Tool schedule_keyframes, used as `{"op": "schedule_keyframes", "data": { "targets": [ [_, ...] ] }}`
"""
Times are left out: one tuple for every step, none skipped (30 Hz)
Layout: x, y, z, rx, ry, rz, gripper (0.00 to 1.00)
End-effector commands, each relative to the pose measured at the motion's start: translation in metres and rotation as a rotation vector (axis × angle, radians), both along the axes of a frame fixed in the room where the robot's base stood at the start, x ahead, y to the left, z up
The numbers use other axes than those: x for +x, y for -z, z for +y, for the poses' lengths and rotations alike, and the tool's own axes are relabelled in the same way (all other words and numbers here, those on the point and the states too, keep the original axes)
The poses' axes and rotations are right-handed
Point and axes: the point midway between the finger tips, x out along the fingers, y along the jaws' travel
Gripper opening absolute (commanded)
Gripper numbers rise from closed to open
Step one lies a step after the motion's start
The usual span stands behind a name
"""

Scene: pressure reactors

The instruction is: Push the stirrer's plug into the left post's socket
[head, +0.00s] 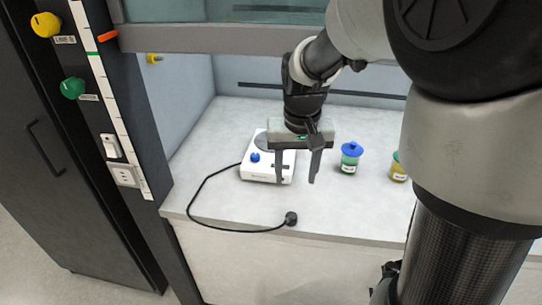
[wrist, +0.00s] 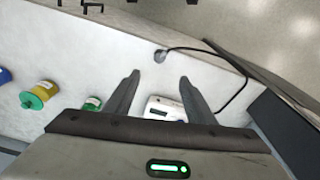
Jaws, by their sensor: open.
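The stirrer (head: 262,166) is a white box with a blue knob on the bench inside the hood, partly hidden behind my gripper. Its black cord curves left and forward to the plug (head: 291,218), which lies near the bench's front edge. In the wrist view the plug (wrist: 160,56) lies beyond my fingertips, and part of the stirrer (wrist: 166,106) shows between the fingers. The socket (head: 124,174) is a pale outlet low on the left post, below a white switch. My gripper (head: 297,181) is open and empty above the bench, apart from the plug; it also shows in the wrist view (wrist: 159,76).
The raised sash (head: 240,38) crosses above the bench. Yellow (head: 45,25) and green (head: 73,88) knobs stick out from the left post. The bench's front left is clear except for the cord.

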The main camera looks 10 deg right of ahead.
Motion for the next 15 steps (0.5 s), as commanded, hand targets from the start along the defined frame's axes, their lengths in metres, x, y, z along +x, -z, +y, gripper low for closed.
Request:
{"op": "schedule_keyframes", "data": {
  "targets": [
    [0.0, 0.0, 0.0, 0.0, 0.0, 0.0, 0.5],
    [0.0, 0.0, 0.0, 0.0, 0.0, 0.0, 0.5],
    [0.0, 0.0, 0.0, 0.0, 0.0, 0.0, 0.5],
    [0.0, 0.001, 0.0, 0.0, 0.0, 0.0, 0.5],
    [0.0, 0.002, 0.0, 0.0, 0.0, 0.0, 0.5],
    [0.0, 0.004, 0.0, 0.0, 0.0, 0.001, 0.5],
    [0.0, 0.007, 0.0, 0.0, 0.0, 0.001, 0.5],
    [0.001, 0.011, 0.0, 0.0, 0.0, 0.001, 0.5],
    [0.001, 0.018, 0.0, 0.0, 0.0, 0.003, 0.5],
    [0.001, 0.024, 0.0, -0.001, 0.0, 0.004, 0.5],
    [0.002, 0.03, 0.0, 0.0, 0.0, 0.004, 0.5],
    [0.003, 0.039, -0.001, 0.001, 0.0, 0.005, 0.5],
    [0.004, 0.046, -0.001, 0.0, -0.001, 0.006, 0.5],
    [0.004, 0.053, -0.001, 0.0, 0.0, 0.005, 0.5],
    [0.006, 0.061, -0.001, 0.0, 0.0, 0.005, 0.5]
  ]
}}
